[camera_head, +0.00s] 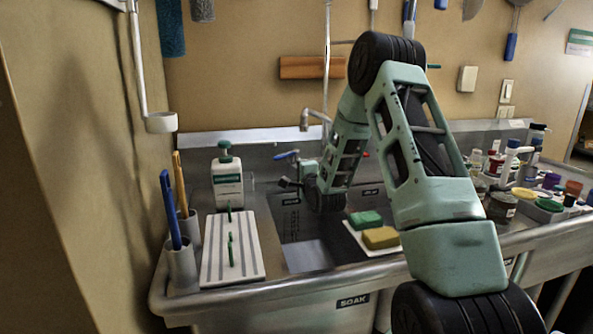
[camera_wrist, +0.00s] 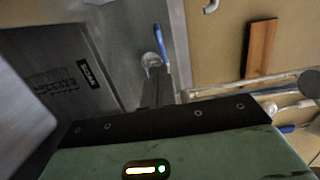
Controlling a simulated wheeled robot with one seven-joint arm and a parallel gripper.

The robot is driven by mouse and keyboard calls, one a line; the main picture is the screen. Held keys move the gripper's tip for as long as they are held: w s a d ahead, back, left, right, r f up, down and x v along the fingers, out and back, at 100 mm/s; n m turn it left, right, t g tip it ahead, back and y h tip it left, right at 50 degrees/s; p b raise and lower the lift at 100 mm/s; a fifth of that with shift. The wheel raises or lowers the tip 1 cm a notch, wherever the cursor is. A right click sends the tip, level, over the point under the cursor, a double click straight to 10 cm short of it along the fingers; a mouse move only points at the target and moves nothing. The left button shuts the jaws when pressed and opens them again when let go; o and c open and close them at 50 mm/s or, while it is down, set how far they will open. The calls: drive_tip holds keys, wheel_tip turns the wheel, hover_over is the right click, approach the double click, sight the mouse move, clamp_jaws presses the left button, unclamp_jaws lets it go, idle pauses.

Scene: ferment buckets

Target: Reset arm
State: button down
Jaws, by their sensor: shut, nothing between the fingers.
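My green arm reaches from the lower right over the steel sink (camera_head: 350,301), bent high at its dark elbow. My gripper (camera_head: 288,183) is small and partly dark in the head view, at the end of the wrist over the left part of the sink. It looks shut and holds nothing. It lies just below a blue tap lever (camera_head: 287,155), seemingly apart from it. In the wrist view a narrow dark-grey piece, probably the shut fingers, sticks up in front of the same lever (camera_wrist: 158,45).
Left are a white soap bottle (camera_head: 228,180), a striped white board (camera_head: 230,250) and brush cups (camera_head: 182,264). A yellow sponge (camera_head: 380,238) and green sponge (camera_head: 365,219) lie below the arm. Several bottles and jars (camera_head: 503,205) crowd the right. A faucet (camera_head: 315,115) stands behind.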

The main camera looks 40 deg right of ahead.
drive_tip(key=shift+s+a, duration=1.1)
drive_tip(key=shift+s, duration=0.25)
drive_tip(key=shift+a, duration=0.1)
